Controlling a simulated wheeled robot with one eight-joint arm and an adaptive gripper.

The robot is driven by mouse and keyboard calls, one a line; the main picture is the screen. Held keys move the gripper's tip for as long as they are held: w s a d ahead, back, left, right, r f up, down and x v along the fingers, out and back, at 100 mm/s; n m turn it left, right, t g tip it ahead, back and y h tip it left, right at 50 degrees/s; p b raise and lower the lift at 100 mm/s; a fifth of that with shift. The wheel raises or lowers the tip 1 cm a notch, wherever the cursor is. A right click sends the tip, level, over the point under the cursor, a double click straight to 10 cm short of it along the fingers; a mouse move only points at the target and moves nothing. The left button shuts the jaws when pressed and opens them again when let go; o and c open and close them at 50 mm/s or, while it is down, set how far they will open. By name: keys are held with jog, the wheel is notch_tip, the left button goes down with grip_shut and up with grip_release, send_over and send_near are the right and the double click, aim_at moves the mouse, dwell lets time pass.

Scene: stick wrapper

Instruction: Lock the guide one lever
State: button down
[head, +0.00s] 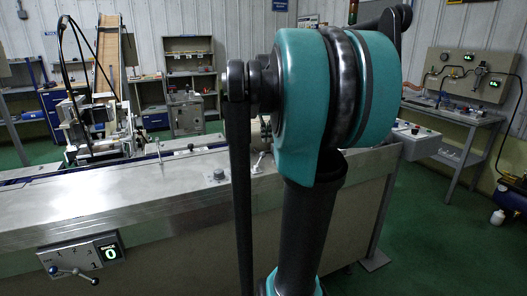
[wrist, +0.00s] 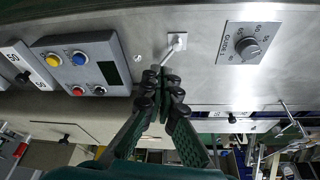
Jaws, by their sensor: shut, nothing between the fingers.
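A small metal lever (wrist: 178,43) on a square base stands on the steel machine top, just beyond my fingertips in the wrist view. I cannot tell for sure that it is the guide one lever. My gripper (wrist: 164,88) is shut and empty, with its dark fingertips together close to the lever. I cannot tell whether they touch it. In the head view a small lever (head: 259,160) shows beside my teal arm joint; my gripper is hidden behind the arm there.
A grey control box (wrist: 85,65) with coloured buttons and a dial plate (wrist: 249,43) flank the lever. Another lever (wrist: 291,116) stands at the right. In the head view the steel counter (head: 120,203) carries a labelling unit (head: 92,130) and a numbered front panel (head: 78,253).

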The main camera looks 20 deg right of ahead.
jog(key=x, duration=0.9)
jog(key=shift+w+f, duration=0.1)
jog(key=shift+f, duration=0.15)
jog(key=shift+w+d+f, duration=0.15)
jog(key=shift+w+f, duration=0.05)
jog(key=shift+w, duration=0.3)
jog(key=shift+w+d+f, duration=0.1)
jog(key=shift+w+f, duration=0.05)
jog(key=shift+w, duration=0.4)
jog(key=shift+w+d+f, duration=0.15)
jog(key=shift+w+d, duration=0.1)
jog(key=shift+w, duration=0.65)
